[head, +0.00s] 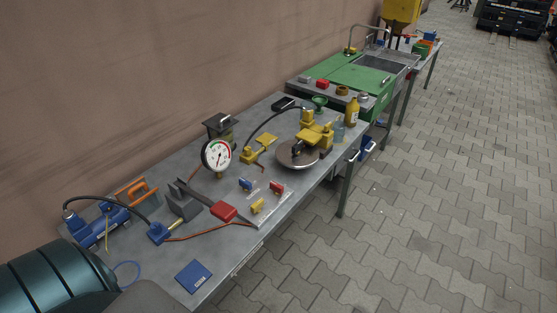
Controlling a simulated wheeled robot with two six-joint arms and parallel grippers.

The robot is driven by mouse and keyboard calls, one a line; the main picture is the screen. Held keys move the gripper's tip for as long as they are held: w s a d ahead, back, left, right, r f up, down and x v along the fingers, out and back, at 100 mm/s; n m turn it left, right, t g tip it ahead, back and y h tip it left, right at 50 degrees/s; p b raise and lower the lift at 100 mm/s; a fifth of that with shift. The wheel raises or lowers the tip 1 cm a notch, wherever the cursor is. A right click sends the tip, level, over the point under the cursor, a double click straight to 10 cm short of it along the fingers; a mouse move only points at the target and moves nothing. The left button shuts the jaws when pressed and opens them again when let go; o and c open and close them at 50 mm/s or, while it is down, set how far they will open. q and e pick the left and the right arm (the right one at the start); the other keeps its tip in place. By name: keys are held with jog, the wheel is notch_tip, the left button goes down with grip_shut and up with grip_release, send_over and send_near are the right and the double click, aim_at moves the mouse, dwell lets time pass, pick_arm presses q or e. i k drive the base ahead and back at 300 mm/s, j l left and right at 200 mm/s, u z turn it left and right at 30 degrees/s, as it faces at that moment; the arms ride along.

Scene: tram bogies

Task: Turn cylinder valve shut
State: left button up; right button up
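No cylinder valve can be picked out with certainty in the head view. A large dark teal ribbed drum-shaped body (52,280) is at the bottom left, cut off by the frame edge; I cannot tell if it has a valve. A blue cylindrical unit (100,225) with a black hose lies on the left end of the grey workbench (225,262). A small green round part (319,101), perhaps a handwheel, is at the bench's far end. A white dial gauge (216,155) stands near the middle. Neither of my grippers is in view.
Yellow fittings (312,130) and a round metal plate (297,154) stand toward the far end, beside a yellow bottle (351,111). A blue booklet (193,276) lies near the front edge. A green bench (350,72) with a sink stands beyond. The paved floor (430,200) at right is clear.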

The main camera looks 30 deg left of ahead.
aim_at(246, 186)
jog(key=u, duration=1.3)
jog(key=z, duration=0.1)
